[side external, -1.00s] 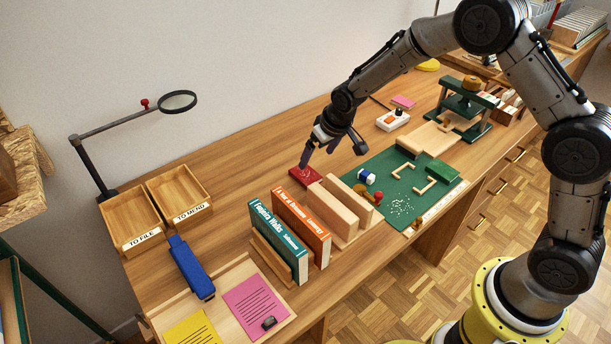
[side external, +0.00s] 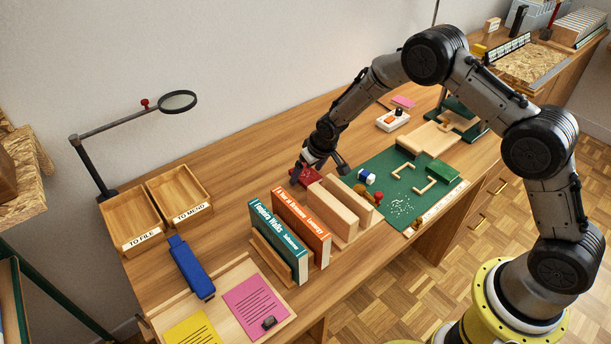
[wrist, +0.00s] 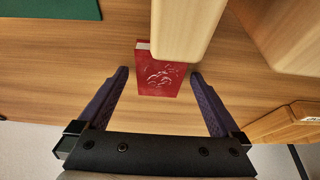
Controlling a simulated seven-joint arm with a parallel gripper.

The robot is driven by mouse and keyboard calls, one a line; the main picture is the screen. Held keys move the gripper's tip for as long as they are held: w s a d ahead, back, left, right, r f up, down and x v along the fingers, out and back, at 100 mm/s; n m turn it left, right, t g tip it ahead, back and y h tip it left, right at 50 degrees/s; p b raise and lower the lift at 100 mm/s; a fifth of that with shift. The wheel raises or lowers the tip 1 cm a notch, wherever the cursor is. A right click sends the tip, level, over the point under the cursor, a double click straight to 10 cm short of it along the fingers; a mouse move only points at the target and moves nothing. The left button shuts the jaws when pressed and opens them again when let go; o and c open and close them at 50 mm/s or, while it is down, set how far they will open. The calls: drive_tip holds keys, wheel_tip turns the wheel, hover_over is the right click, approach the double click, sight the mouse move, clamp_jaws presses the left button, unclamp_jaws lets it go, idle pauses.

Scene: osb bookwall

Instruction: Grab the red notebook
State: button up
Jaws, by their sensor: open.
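The red notebook (side external: 307,174) lies on the wooden desk beside the pale wooden blocks. In the wrist view the red notebook (wrist: 160,78) shows a pale emblem on its cover, and a wooden block hides part of its far side. My gripper (side external: 318,168) is low over the notebook in the side view and covers part of it. In the wrist view my gripper (wrist: 158,75) is open, with one finger on each side of the notebook. Gaps show between the fingers and the notebook's sides. I cannot tell how high the fingertips are above the desk.
Two upright wooden blocks (side external: 335,207) stand close to the notebook. An orange book (side external: 300,225) and a teal book (side external: 275,240) stand in front of them. A green mat (side external: 395,200) with small items lies to the right. The desk behind the notebook is clear.

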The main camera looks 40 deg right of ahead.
drive_tip(key=c, duration=1.3)
drive_tip(key=shift+r, duration=0.1)
drive_tip(key=shift+c, duration=0.2)
